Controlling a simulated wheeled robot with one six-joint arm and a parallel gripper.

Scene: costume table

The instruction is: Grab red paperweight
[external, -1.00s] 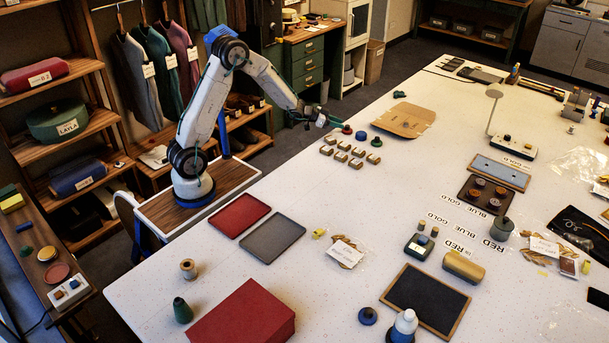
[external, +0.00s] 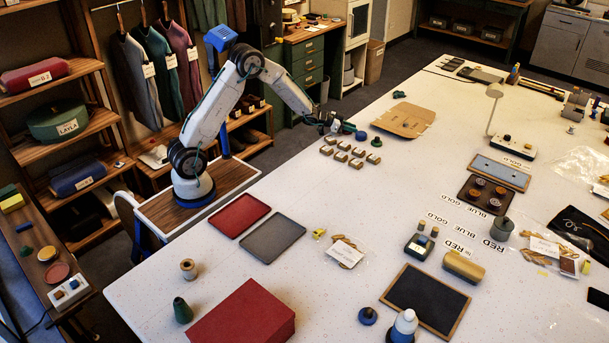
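My gripper (external: 340,127) is low over the far left part of the white table, at the spot where a small red knobbed paperweight stood in the earlier view. The red paperweight is now mostly or wholly hidden by my gripper, and I cannot make out whether the fingers are around it. The fingers are too small to tell open from shut. A blue paperweight (external: 361,135) stands just to the right of my gripper, and a green one (external: 376,142) stands beyond it.
Several small tan blocks (external: 341,156) lie in rows just in front of my gripper. A brown cardboard piece (external: 405,119) lies behind to the right. A red tray (external: 240,214) and a grey tray (external: 272,241) lie nearer the table's left edge.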

